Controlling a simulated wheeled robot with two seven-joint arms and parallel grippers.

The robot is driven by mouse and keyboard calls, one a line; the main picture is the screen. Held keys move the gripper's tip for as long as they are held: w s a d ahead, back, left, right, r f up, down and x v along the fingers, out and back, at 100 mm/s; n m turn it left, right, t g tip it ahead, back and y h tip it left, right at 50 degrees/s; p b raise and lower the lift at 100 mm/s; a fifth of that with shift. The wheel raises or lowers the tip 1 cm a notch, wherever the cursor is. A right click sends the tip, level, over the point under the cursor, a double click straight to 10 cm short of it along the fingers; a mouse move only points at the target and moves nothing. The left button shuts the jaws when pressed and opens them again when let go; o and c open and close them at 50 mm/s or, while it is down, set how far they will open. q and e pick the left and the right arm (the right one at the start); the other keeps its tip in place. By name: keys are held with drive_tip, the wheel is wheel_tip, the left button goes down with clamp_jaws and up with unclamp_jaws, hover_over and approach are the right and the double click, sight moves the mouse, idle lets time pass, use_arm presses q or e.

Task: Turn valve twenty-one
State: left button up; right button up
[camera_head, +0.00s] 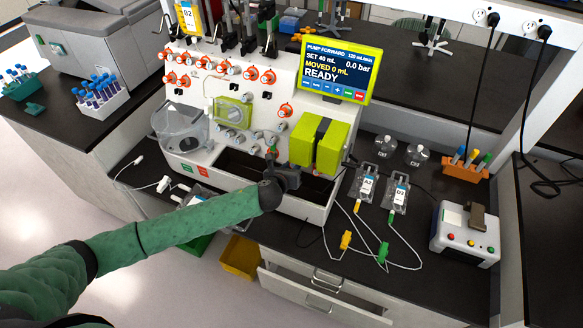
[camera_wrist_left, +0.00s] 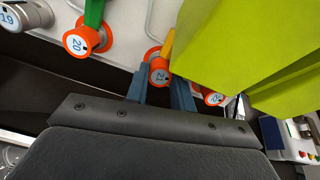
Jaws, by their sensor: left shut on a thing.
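Valve twenty-one (camera_wrist_left: 159,76) is an orange-rimmed round knob with a white "21" label, in the middle of the left wrist view. A yellow piece sits right above it. My left gripper (camera_wrist_left: 160,92) has one blue finger on each side of the knob and is shut on it. In the head view my left gripper (camera_head: 275,160) is at the lower front of the white processor panel, left of the lime-green block. There I cannot make out the valve's label. My right gripper is not in view.
Valve 20 (camera_wrist_left: 80,41) is left of it, and another orange valve (camera_wrist_left: 213,97) is close on the right, partly under the lime-green block (camera_wrist_left: 240,50). The pump screen (camera_head: 338,68) reads READY. Bags with tubing (camera_head: 398,195) lie on the dark bench to the right.

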use_arm(q)
drive_tip(key=n, duration=0.3)
drive_tip(key=o, duration=0.9)
drive_tip(key=shift+o, duration=0.5)
drive_tip(key=shift+r, duration=0.1)
